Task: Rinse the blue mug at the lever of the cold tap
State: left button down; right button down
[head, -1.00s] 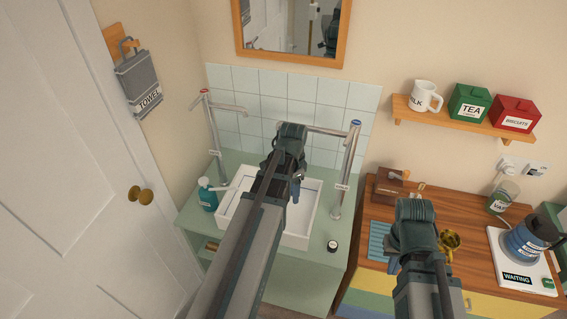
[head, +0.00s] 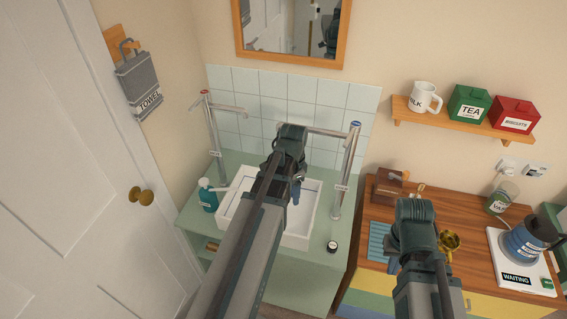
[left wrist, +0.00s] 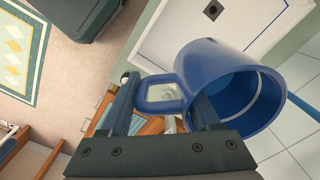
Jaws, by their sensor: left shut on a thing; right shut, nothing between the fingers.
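My left gripper (left wrist: 163,108) is shut on the handle of the blue mug (left wrist: 205,62). In the left wrist view the mug's mouth faces right and down, and the white basin (left wrist: 165,45) shows beyond it. In the head view a sliver of the mug (head: 296,190) shows beside my arm, above the basin (head: 300,237); my arm hides the rest. The cold tap (head: 348,168), a tall chrome post with a blue cap, stands right of the basin. Its horizontal arm reaches left, close to my left wrist. My right gripper (head: 407,250) is shut and empty, its fingers mostly hidden.
A red-capped tap (head: 213,135) and a teal soap bottle (head: 207,196) stand left of the basin.

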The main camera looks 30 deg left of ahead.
pick_arm(q)
jog(key=shift+s+d+r+p, duration=0.65)
jog(key=shift+s+r+p, duration=0.15)
jog(key=shift+s+r, duration=0.15)
jog(key=shift+s+d+r+p, duration=0.6)
jog(key=shift+s+r+p, duration=0.2)
jog(key=shift+s+r, duration=0.1)
